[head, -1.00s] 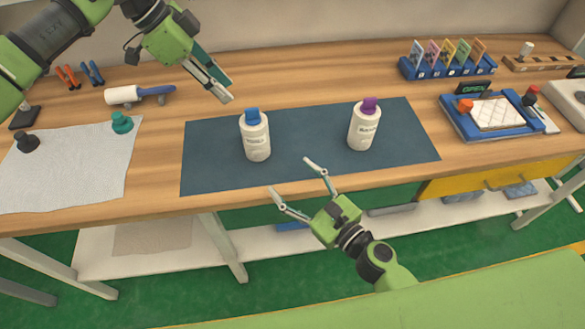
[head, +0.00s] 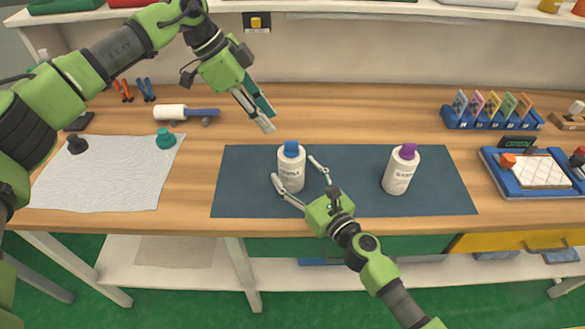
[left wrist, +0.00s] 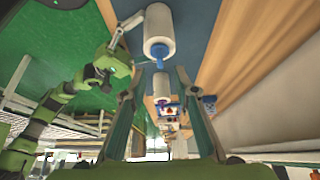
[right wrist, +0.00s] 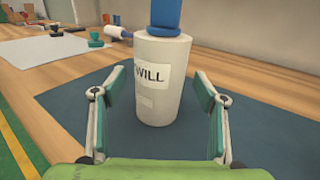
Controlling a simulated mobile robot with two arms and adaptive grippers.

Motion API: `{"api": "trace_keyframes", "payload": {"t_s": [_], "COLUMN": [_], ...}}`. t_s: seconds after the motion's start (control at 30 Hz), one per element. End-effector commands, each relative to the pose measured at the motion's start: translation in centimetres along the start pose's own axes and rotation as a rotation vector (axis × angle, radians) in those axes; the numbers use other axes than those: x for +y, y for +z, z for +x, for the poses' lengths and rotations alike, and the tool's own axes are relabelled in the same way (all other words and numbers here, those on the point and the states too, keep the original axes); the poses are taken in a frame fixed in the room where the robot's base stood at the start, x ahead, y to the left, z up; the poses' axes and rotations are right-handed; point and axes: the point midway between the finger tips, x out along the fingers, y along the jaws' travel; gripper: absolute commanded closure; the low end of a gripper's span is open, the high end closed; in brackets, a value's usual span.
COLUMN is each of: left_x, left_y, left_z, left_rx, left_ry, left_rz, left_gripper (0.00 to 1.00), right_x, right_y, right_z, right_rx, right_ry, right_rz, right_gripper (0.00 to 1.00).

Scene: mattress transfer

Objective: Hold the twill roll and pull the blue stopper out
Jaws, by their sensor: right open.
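The twill roll (head: 291,174) is a white cylinder standing upright on a dark blue mat (head: 340,205), with the blue stopper (head: 291,149) in its top. My left gripper (head: 269,122) is open and empty, above and behind the roll. In the left wrist view the blue stopper (left wrist: 160,57) shows just beyond its fingertips.
A similar white roll (head: 400,173) with a purple stopper (head: 407,151) stands to the right on the mat. A grey cloth (head: 105,178) with black and teal knobs lies left. A white roller (head: 170,112), a card rack (head: 490,119) and a blue tray (head: 525,172) are around.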

Motion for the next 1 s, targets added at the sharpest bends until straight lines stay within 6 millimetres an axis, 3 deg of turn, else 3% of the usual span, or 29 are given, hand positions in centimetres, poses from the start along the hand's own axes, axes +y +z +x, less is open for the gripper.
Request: {"api": "trace_keyframes", "payload": {"t_s": [0.2, 0.5, 0.53, 0.7, 0.73, 0.77, 0.83, 0.87, 1.0], "left_x": [0.0, 0.0, 0.0, 0.0, 0.0, 0.0, 0.0, 0.0, 0.1], "left_y": [0.0, 0.0, 0.0, 0.0, 0.0, 0.0, 0.0, 0.0, -0.2], "left_z": [0.0, 0.0, 0.0, 0.0, 0.0, 0.0, 0.0, 0.0, 0.1], "left_rx": [0.0, 0.0, 0.0, 0.0, 0.0, 0.0, 0.0, -0.001, -0.011], "left_ry": [0.0, 0.0, 0.0, 0.0, 0.0, 0.0, 0.0, 0.0, 0.002], "left_rz": [0.0, 0.0, 0.0, 0.0, 0.0, 0.0, 0.003, 0.008, 0.101], "left_gripper": [0.72, 0.72, 0.72, 0.72, 0.72, 0.72, 0.57, 0.54, 0.54], "right_x": [0.0, 0.0, 0.0, 0.0, 0.0, 0.0, 0.0, 0.0, 0.0], "right_y": [0.0, 0.0, 0.0, 0.0, 0.0, 0.0, 0.0, 0.0, 0.0], "right_z": [1.8, 2.1, 2.1, 2.0, 2.0, 2.0, 2.0, 2.0, 2.0], "right_rx": [0.001, 0.0, 0.0, 0.0, 0.0, 0.0, 0.001, 0.001, 0.001], "right_ry": [0.0, 0.0, 0.0, 0.0, 0.0, 0.0, 0.0, 0.0, 0.0], "right_rz": [0.001, 0.0, 0.0, 0.0, 0.0, 0.0, 0.0, 0.0, 0.0], "right_gripper": [0.34, 0.34, 0.36, 0.81, 0.85, 0.85, 0.85, 0.85, 0.85]}}
